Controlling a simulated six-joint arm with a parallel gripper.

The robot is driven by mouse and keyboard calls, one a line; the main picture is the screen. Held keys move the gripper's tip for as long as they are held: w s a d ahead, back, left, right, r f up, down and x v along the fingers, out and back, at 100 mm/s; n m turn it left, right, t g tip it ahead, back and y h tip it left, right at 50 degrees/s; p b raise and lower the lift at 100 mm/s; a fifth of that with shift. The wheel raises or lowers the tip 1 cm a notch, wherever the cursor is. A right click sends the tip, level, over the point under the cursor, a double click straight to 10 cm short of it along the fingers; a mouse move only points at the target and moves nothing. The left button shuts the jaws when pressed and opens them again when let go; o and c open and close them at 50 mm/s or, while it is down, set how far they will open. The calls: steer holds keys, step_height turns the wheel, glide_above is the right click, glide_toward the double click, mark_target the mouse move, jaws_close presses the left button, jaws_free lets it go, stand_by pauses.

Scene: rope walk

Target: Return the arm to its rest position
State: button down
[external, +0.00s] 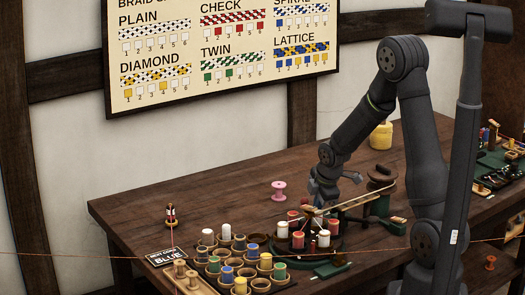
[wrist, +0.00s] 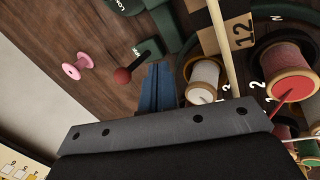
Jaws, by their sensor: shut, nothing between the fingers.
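My gripper (external: 322,198) hangs at the end of my bent arm, low over the back of the round braiding stand (external: 340,238). In the wrist view its blue-grey fingers (wrist: 158,88) are together with nothing between them. They are beside a lever with a dark red ball knob (wrist: 122,76) and close to a white spool (wrist: 206,77). Whether the fingers touch anything cannot be told. Red spools (wrist: 287,80) stand further right on the stand.
A pale wooden bar (external: 350,200) crosses above the stand. A rack of coloured spools (external: 240,265) is at the front. A thin orange cord (external: 80,255) runs across the view. Bare table lies to the left.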

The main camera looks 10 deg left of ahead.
steer(key=w+a, duration=0.1)
steer(key=w+a+r+g+h, duration=0.1)
steer(key=w+h, duration=0.1)
steer(key=shift+a+r+g, duration=0.3)
steer(key=shift+a+g, duration=0.1)
steer(key=shift+w+a+r+g+h, duration=0.45)
steer(key=shift+a+r, duration=0.1)
steer(key=shift+r, duration=0.1)
steer(key=shift+w+a+r+g+h, duration=0.4)
steer(key=shift+a+r+g, duration=0.1)
steer(key=shift+r, duration=0.1)
step_height(320, 180, up, 7)
steer(key=a, duration=0.1)
steer(key=f, duration=0.5)
steer(key=d+f, duration=0.1)
steer(key=f, duration=0.1)
steer(key=shift+s+d+f, duration=0.1)
steer(key=shift+f, duration=0.15)
steer(key=shift+s+d+f+t+y, duration=0.9)
steer(key=shift+s+d, duration=0.2)
steer(key=shift+d, duration=0.1)
steer(key=shift+s+d+f+t+y, duration=0.75)
steer(key=shift+s+d+f+t, duration=0.1)
steer(key=shift+s+d, duration=0.3)
steer(key=shift+s+d+f+y, duration=0.15)
steer(key=shift+d+f+y, duration=0.05)
steer(key=shift+y, duration=0.1)
steer(key=v, duration=1)
steer(key=shift+s, duration=0.15)
